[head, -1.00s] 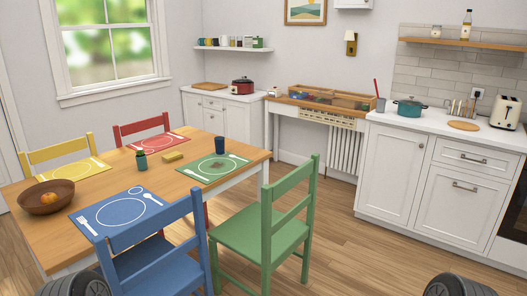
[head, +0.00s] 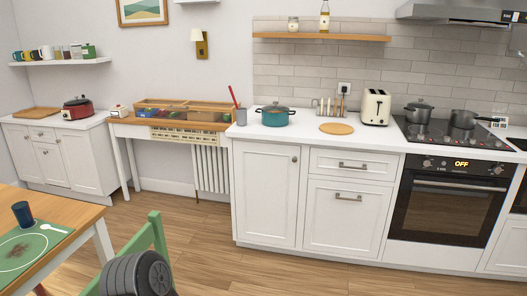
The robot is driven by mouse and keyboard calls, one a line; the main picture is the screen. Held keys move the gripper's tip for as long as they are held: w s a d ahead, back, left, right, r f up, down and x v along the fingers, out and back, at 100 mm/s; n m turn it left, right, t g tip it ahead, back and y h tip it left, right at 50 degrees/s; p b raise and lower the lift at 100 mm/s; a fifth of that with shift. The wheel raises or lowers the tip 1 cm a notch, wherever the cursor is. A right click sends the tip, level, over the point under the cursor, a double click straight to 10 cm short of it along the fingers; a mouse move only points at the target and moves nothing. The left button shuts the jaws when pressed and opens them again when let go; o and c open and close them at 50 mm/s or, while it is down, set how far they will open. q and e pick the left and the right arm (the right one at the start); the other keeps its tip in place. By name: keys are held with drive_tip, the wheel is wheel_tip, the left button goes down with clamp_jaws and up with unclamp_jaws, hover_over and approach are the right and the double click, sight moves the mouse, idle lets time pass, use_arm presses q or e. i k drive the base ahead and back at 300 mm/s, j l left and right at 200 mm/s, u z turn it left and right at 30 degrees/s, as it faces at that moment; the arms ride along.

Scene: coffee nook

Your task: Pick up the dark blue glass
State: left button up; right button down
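The dark blue glass (head: 23,214) stands upright at the far left of the head view. It is on the wooden dining table (head: 66,206), at the back edge of the green placemat (head: 32,246). Neither gripper shows in the head view. A dark grey rounded part of my own body is at the bottom, in front of the green chair, well apart from the glass.
The green chair (head: 158,236) stands right of the table. White counters with a teal pot (head: 275,115), toaster (head: 376,107) and oven (head: 449,208) line the back wall. A wooden tray table (head: 180,110) stands left of them. The wooden floor (head: 215,262) between is clear.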

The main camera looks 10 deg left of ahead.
sight(21, 210)
drive_tip(key=i+u, duration=0.15)
drive_tip(key=i, duration=0.45)
drive_tip(key=i+l+u, duration=0.1)
drive_tip(key=i, duration=0.5)
drive_tip(key=i+l+u, duration=0.15)
drive_tip(key=i, duration=0.4)
drive_tip(key=i+l+u, duration=0.1)
drive_tip(key=i, duration=0.5)
drive_tip(key=i+j+u, duration=0.3)
drive_tip(key=i+u, duration=0.2)
drive_tip(key=i+j+u, duration=0.15)
drive_tip(key=i+u, duration=0.8)
drive_tip(key=i+l+u, duration=0.25)
drive_tip(key=i+u, duration=0.25)
drive_tip(key=i+l+u, duration=0.3)
drive_tip(key=u, duration=0.15)
drive_tip(key=i+l+u, duration=1)
drive_tip(key=l, duration=0.15)
